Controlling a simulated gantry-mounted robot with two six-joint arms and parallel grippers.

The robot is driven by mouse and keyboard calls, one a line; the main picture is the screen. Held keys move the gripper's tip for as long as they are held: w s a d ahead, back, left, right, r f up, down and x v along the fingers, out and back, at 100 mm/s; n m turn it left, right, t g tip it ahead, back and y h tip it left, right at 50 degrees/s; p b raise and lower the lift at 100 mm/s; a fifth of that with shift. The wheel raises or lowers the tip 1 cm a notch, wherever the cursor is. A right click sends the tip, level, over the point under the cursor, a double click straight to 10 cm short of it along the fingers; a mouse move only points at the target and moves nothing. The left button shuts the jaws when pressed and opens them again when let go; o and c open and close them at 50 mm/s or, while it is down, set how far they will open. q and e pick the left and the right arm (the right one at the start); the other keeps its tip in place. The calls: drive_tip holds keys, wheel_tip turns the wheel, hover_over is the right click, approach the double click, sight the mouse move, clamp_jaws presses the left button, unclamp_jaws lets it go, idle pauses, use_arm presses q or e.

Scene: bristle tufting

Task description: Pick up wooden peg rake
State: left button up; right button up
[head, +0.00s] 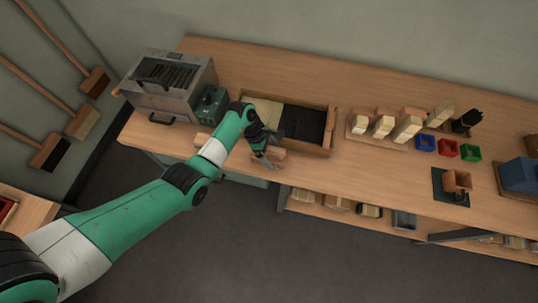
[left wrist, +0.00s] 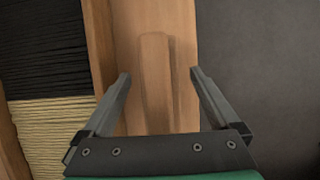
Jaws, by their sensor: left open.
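A plain wooden piece (left wrist: 157,85), which looks like part of the peg rake, lies on the bench top in front of the bristle tray. In the left wrist view it stands between the two fingers of my left gripper (left wrist: 160,74), with a gap on each side. My left gripper (head: 269,150) is open and empty, above the front edge of the bench. Pale wood (head: 204,140) also shows left of my wrist in the head view. My arm hides the middle, so I cannot tell whether it is one piece. No pegs can be made out. My right gripper is not in view.
The wooden tray (head: 318,151) of light and black bristles lies just behind the gripper. A metal machine (head: 172,82) stands at the left. Brush blocks (head: 383,127) and small coloured bins (head: 447,149) stand to the right. The bench front between is clear.

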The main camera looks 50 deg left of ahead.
use_arm(q)
clamp_jaws()
idle(0.5)
